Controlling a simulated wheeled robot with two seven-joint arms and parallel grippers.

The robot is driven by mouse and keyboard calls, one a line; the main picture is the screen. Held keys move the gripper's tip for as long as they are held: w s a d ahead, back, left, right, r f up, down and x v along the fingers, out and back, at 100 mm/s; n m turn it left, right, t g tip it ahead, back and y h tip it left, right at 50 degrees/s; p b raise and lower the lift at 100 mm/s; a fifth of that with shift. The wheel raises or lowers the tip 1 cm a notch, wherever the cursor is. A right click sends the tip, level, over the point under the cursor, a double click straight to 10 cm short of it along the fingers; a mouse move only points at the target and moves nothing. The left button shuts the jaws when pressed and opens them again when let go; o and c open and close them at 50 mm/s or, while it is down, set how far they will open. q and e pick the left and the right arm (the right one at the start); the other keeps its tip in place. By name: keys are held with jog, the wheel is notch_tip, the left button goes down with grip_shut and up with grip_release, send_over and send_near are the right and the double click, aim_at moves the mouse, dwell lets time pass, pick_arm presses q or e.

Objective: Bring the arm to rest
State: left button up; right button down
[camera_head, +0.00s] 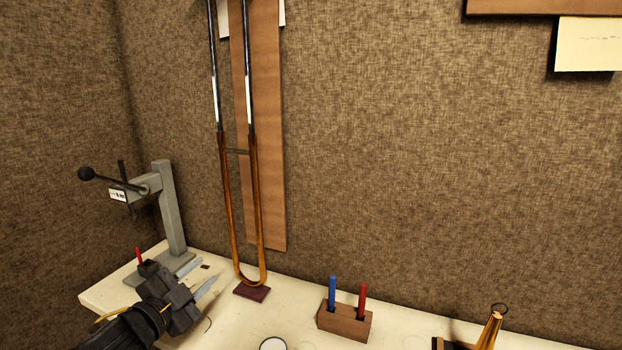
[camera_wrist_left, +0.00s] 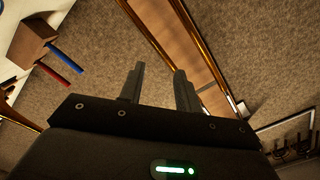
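My left gripper (camera_head: 197,278) is at the lower left of the head view, above the left part of the bench. Its two fingers are apart with nothing between them. In the left wrist view the open fingers (camera_wrist_left: 159,88) point toward the brass trombone slide (camera_wrist_left: 210,65). The slide (camera_head: 229,200) stands upright against a brown board, its curved end by a small dark red block. The gripper is left of the slide's lower end in the head view and looks apart from it. My right gripper is not in view.
A grey press (camera_head: 170,210) with a black-knobbed lever stands at the bench's left end. A wooden block (camera_head: 344,322) holds a blue and a red marker. A brass cone-shaped part (camera_head: 490,331) is at lower right. The cream bench top (camera_head: 290,300) has bare room between slide and block.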

pick_arm(q)
jog(key=s+a+f+n+g+y, duration=0.1)
jog(key=s+f+n+g+y, duration=0.25)
jog(key=s+f, duration=0.6)
jog(key=s+a+f+n+g+y, duration=0.1)
jog(key=s+f+n+g+y, duration=0.3)
jog(key=f, duration=0.9)
jog(key=s+f+n+g+h, duration=0.1)
jog(key=s+f+n+g, duration=0.3)
jog(key=s, duration=0.6)
jog(key=s+f+n+g+h, duration=0.1)
jog(key=s+f+g, duration=0.1)
jog(key=s+f, duration=0.6)
notch_tip(320, 180, down, 27)
jog(key=s+b, duration=0.3)
jog(key=b, duration=0.2)
jog(key=s+a+f+g+b, duration=0.1)
jog(key=s+a+f+b, duration=0.1)
jog(key=s+f, duration=0.6)
jog(key=s+a+f+b, duration=0.1)
jog(key=s+a+f, duration=0.1)
jog(key=s+f, duration=0.6)
notch_tip(320, 180, down, 5)
jog(key=shift+a+m+g+y+b, duration=0.15)
jog(key=shift+m+g+y+b, duration=0.2)
jog(key=shift+m+b, duration=0.1)
